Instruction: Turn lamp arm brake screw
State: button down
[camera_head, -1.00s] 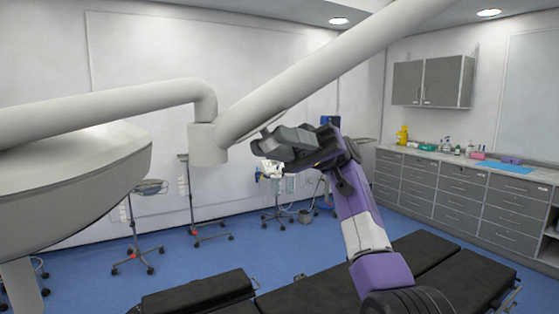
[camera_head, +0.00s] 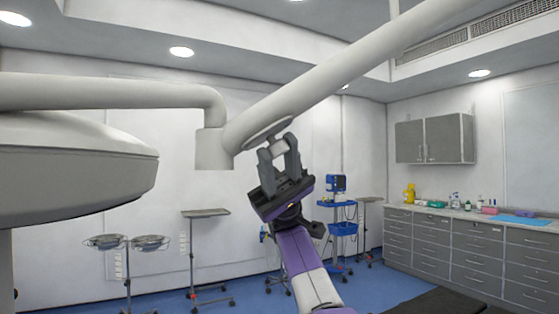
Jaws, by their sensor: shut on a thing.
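The white lamp arm (camera_head: 330,82) slants from the upper right down to a vertical joint cylinder (camera_head: 213,148), where a curved tube to the lamp head (camera_head: 70,170) joins it. On the arm's underside is an oval plate (camera_head: 268,130). Below it, the small pale brake screw (camera_head: 277,146) shows between my fingers and is partly hidden by them. My gripper (camera_head: 279,150) points upward from the purple wrist, with its grey fingers shut on the screw, one on each side.
Grey wall cabinets (camera_head: 435,138) and a drawer counter (camera_head: 455,250) stand at the right. A stand with blue trays (camera_head: 343,229), a tray stand (camera_head: 205,213) and a stand with two bowls (camera_head: 128,243) are behind. A black table top (camera_head: 435,303) shows at the lower right.

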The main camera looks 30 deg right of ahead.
jog(key=shift+g+h, duration=0.4)
jog(key=shift+h, duration=0.2)
jog(key=c, duration=1.1)
grip_release()
jog(key=shift+f, duration=0.1)
